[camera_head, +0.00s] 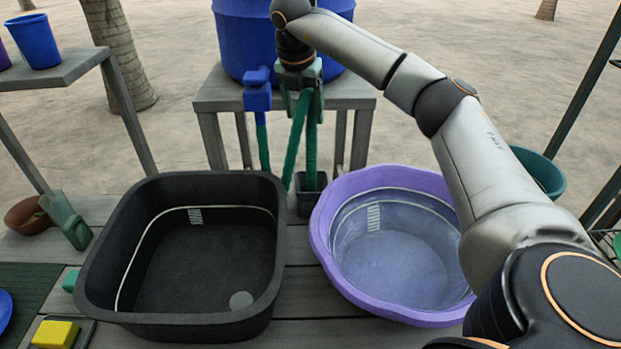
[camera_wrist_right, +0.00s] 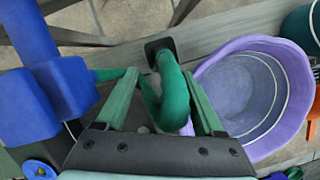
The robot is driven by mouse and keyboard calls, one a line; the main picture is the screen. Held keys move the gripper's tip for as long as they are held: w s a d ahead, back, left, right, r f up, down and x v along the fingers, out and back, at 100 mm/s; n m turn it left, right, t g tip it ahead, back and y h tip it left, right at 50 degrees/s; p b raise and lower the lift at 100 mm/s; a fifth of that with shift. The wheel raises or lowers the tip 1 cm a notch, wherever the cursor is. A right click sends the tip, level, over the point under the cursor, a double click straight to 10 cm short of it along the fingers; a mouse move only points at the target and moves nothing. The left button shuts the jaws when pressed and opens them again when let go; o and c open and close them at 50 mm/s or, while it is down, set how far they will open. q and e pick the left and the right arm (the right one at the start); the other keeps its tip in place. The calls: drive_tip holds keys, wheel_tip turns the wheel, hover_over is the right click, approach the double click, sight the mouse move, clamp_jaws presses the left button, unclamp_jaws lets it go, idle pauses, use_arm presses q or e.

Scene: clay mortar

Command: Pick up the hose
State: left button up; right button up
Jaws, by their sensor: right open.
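The green hose (camera_head: 312,145) hangs between the blue tap area and a small black holder on the deck, its lower end in the holder. In the right wrist view the hose (camera_wrist_right: 173,88) rises from the dark square holder (camera_wrist_right: 160,47) and curves between my fingers. My right gripper (camera_head: 301,92) is at the hose's upper part, in front of the blue barrel. In the wrist view its two green fingers (camera_wrist_right: 160,105) stand apart on either side of the hose, with gaps visible. Contact with the hose cannot be told. My left gripper is not in view.
A blue tap (camera_head: 257,92) is just left of my right gripper, before the blue barrel (camera_head: 243,40). A black tub (camera_head: 100,290) and a purple basin (camera_head: 322,225) fill the deck in front. A yellow sponge (camera_head: 55,333) lies at lower left.

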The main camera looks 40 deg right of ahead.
sight(312, 147)
drive_tip(key=x, duration=1.2)
drive_tip(key=shift+s+d+f, duration=0.1)
drive_tip(key=shift+s+d, duration=0.2)
clamp_jaws()
